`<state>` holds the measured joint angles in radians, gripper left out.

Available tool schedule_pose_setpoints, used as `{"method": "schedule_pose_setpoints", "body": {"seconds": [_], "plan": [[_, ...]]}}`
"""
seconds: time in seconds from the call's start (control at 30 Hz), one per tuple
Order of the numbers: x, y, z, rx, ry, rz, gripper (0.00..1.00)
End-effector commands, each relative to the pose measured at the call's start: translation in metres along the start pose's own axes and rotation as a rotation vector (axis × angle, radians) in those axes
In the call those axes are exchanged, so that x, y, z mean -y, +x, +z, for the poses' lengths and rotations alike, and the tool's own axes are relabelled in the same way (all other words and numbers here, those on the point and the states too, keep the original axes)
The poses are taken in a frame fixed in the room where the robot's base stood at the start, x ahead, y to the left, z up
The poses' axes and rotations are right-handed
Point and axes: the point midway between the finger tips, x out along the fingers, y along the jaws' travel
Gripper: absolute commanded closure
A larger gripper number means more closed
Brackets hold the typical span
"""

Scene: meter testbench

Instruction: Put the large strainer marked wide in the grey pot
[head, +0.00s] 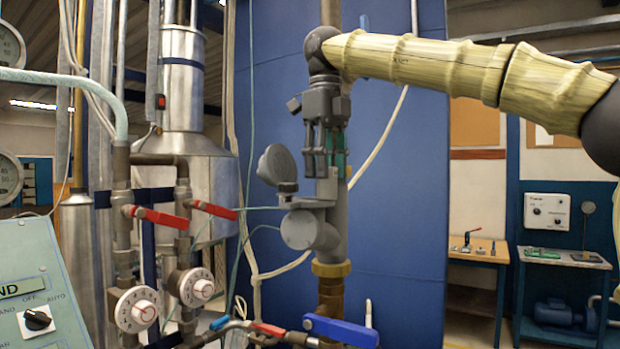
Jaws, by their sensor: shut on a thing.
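My gripper (322,168) points down at the middle of the head view, shut on a green piece (338,150) that shows partly between and behind its fingers. This looks like the strainer, but no marking is readable and its full size is hidden. Just below is the grey pot (303,230), a grey housing on a vertical pipe with a brass fitting under it. Its round grey lid (277,165) stands tilted up on the left. The fingertips are close above the pot's flat rim; I cannot tell whether the green piece is inside it.
Red-handled valves (158,217) and white dials (137,309) stand left of the pot. A blue lever (341,331) is below it. Thin hoses run close by. A blue panel (400,230) is behind. Benches (478,252) stand at the far right.

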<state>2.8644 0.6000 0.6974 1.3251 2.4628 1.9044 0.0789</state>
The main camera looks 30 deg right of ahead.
Motion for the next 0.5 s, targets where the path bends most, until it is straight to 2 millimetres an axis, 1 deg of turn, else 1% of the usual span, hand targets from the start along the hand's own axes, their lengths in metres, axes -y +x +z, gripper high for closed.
{"method": "schedule_pose_setpoints", "body": {"seconds": [0.03,0.1,0.2,0.37,0.5], "plan": [[-0.002,-0.002,0.010,-0.002,0.000,-0.001,0.94],[-0.005,-0.002,0.021,-0.002,0.000,-0.001,0.94],[-0.006,-0.001,0.031,0.000,0.000,0.000,0.94],[-0.008,0.001,0.037,0.000,0.000,-0.001,0.94],[-0.008,0.008,0.036,0.000,0.000,-0.001,0.94]]}}
